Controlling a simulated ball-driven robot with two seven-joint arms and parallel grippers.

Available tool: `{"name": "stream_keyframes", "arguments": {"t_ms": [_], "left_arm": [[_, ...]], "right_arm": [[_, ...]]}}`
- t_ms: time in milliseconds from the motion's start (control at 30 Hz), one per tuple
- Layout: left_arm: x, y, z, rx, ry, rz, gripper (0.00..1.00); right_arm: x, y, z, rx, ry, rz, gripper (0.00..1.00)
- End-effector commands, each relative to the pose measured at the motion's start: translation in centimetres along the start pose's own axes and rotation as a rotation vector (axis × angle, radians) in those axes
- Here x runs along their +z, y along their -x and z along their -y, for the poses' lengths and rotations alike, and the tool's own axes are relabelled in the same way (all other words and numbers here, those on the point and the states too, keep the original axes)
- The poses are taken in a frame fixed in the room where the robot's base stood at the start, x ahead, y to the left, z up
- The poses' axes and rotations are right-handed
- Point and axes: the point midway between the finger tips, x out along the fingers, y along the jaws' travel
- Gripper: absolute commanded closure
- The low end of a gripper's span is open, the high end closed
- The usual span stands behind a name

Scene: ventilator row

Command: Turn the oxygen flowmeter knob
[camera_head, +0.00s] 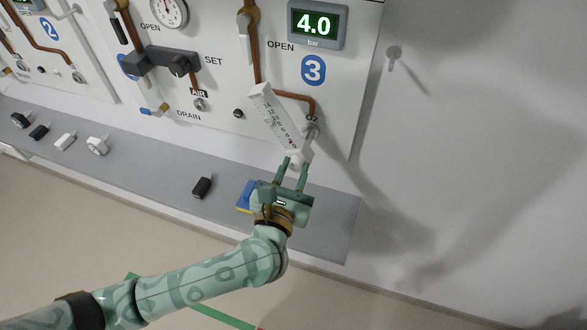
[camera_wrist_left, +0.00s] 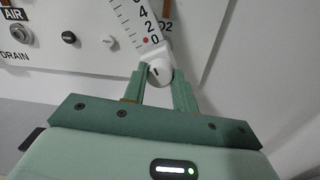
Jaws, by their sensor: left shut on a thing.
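The oxygen flowmeter is a white tube with a scale (camera_head: 275,115), mounted on the wall panel below the blue 3 label, at the O2 outlet. Its round white knob (camera_head: 297,158) sits at its lower end. In the left wrist view the knob (camera_wrist_left: 157,74) shows a dark mark on its face, and a red dot lies near the 0 of the scale. My left gripper (camera_head: 295,166) is shut on the knob, with one green finger on each side of it. The wrist view shows the fingers (camera_wrist_left: 160,82) around it too. My right gripper is not in view.
A grey ledge (camera_head: 325,215) runs below the panel, bearing a black block (camera_head: 202,187), a blue and yellow item (camera_head: 244,197) and several small fittings at the left. A display (camera_head: 317,24) reads 4.0 bar. A wall hook (camera_head: 394,53) is at the right, where the wall is otherwise bare.

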Motion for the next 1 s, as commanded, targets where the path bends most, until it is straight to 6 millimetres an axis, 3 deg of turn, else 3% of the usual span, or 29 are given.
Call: {"name": "stream_keyframes", "arguments": {"t_ms": [267,1000], "left_arm": [[0.3,0.0,0.0,0.003,-0.177,0.007,0.95],[0.2,0.0,0.0,0.004,-0.878,0.040,0.95]], "right_arm": [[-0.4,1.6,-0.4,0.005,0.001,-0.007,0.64],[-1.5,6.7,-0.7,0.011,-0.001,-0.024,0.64]]}}
